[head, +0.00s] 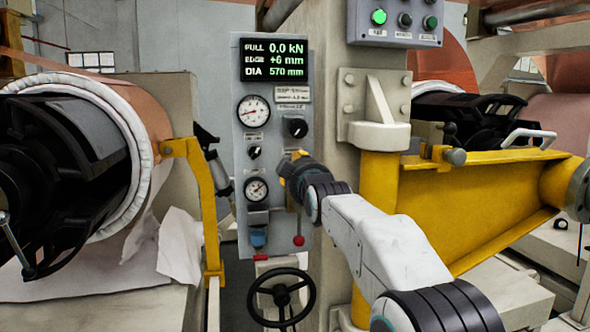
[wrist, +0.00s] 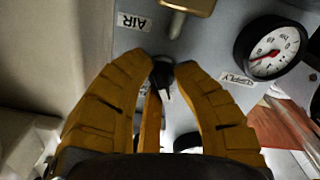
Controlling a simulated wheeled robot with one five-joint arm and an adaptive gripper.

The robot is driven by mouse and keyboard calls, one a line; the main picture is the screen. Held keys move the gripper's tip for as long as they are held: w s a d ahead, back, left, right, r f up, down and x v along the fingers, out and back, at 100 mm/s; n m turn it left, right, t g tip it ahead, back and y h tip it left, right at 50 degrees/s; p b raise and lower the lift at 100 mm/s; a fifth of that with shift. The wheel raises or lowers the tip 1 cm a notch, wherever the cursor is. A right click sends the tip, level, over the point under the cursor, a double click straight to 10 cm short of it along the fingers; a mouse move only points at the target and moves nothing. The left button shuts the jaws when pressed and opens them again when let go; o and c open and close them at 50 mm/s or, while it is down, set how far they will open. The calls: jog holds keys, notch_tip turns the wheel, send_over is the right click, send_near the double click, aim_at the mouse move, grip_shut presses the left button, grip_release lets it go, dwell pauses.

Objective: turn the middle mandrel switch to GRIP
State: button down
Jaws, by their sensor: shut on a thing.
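A grey control panel (head: 272,80) stands left of centre in the head view. My gripper (head: 289,162) is at the middle of the panel and hides what lies behind it there. In the wrist view my gripper's yellow fingers (wrist: 164,72) close around a small black knob (wrist: 163,84) with a white pointer mark. The knob's label is not readable, so I cannot tell its position. A larger black knob (head: 297,128) sits just above my gripper, and a small black knob (head: 254,152) sits to its left.
Two dial gauges (head: 253,111) (head: 256,189) are on the panel. A red-tipped lever (head: 299,240) hangs below my gripper, and a black handwheel (head: 281,297) is lower. A copper foil roll (head: 120,85) stands left, and a yellow beam (head: 480,200) stands right.

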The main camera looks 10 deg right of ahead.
jog(key=shift+d+r, duration=0.15)
jog(key=shift+r, duration=0.2)
jog(key=c, duration=1.2)
grip_release()
jog(key=shift+d+f, duration=0.1)
jog(key=shift+f, duration=0.1)
jog(key=shift+s, duration=0.1)
jog(key=s, duration=1.1)
jog(key=shift+s, duration=0.4)
